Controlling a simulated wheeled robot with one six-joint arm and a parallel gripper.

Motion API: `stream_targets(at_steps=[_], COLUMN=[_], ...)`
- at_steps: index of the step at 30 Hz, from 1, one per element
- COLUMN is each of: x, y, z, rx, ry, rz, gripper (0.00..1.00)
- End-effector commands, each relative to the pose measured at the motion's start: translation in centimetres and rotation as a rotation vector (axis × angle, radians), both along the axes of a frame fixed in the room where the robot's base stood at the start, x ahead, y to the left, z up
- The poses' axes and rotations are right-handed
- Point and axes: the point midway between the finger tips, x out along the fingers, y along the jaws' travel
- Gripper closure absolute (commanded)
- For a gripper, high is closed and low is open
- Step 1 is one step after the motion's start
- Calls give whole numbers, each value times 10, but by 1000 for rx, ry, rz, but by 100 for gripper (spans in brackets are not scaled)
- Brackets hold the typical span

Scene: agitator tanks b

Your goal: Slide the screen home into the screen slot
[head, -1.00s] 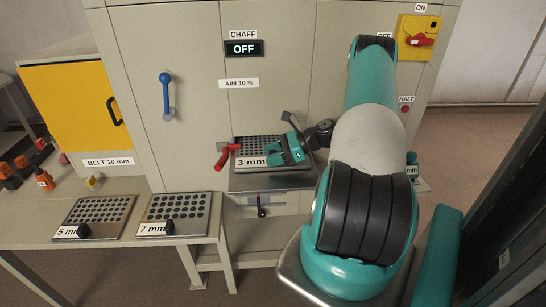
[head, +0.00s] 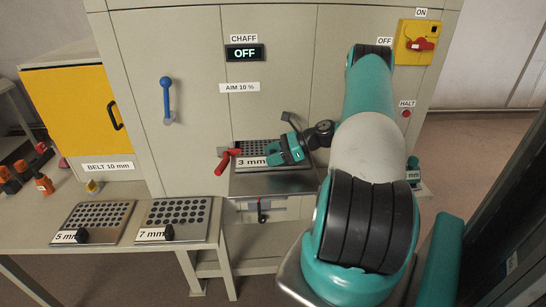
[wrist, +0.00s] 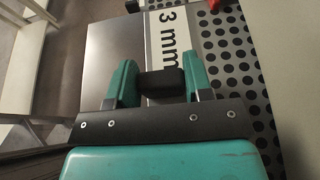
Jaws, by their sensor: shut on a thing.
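The screen is a perforated steel plate marked 3 mm (head: 262,147); it lies flat at the slot opening in the front of the machine. Its holes and label also show in the wrist view (wrist: 229,60). My gripper (head: 287,153) is over the label end of the screen. In the wrist view, my gripper's teal fingers (wrist: 160,84) are shut on the screen's black knob (wrist: 161,83). The screen slot has a bare steel ledge (head: 272,183) in front of the screen. The far end of the screen inside the slot cannot be made out.
A red clamp handle (head: 226,160) stands left of the slot. Two other screens, 5 mm (head: 97,216) and 7 mm (head: 178,214), lie on the bench at left. A blue handle (head: 166,100) is on the panel above. The yellow switch box (head: 417,42) is at upper right.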

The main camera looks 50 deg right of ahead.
Motion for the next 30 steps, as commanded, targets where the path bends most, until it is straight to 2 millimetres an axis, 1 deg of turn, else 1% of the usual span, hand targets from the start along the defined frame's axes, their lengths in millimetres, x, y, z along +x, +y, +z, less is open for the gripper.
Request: stream_targets(at_steps=[30], x=[17], y=[-19], z=[0], rx=[-2], ry=[-3], rz=[2], gripper=[95])
